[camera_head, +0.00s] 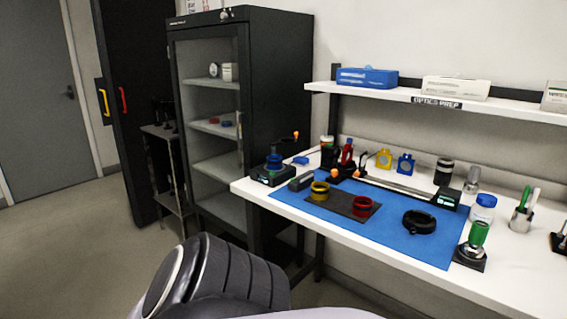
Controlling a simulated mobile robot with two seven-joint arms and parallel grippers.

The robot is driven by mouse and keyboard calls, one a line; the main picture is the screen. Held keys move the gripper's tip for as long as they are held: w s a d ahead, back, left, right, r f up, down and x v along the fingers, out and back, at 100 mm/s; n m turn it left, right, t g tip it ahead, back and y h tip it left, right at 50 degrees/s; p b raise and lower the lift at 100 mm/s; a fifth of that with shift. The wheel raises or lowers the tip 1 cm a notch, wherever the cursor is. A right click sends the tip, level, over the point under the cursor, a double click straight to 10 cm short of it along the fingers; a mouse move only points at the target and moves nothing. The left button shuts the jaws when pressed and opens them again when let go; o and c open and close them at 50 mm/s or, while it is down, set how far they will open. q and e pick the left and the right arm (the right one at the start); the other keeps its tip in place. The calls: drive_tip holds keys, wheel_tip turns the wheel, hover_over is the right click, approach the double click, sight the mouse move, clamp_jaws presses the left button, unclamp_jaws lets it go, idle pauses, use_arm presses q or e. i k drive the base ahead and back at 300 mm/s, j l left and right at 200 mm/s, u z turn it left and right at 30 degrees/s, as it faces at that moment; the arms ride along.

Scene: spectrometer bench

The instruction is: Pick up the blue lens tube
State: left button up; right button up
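A short blue ring-shaped tube (274,163), which looks like the blue lens tube, sits on a small black device (271,176) at the left end of the bench. A similar yellow ring tube (320,191) and red ring tube (362,206) stand on a dark pad (340,205) on the blue mat (400,245). A small blue piece also lies in the cabinet, too small to identify. Neither of my grippers is in view; only a dark arm part of mine shows at the bottom.
The white bench (520,265) also holds a black ring (419,221), a rail with mounts, a blue-lidded jar (482,208) and a green-topped item (477,236). A shelf (450,101) hangs above. A dark glass-fronted cabinet (278,70) stands left. Floor (90,240) is clear at left.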

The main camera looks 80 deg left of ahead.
sight(274, 165)
drive_tip(key=u, duration=2.65)
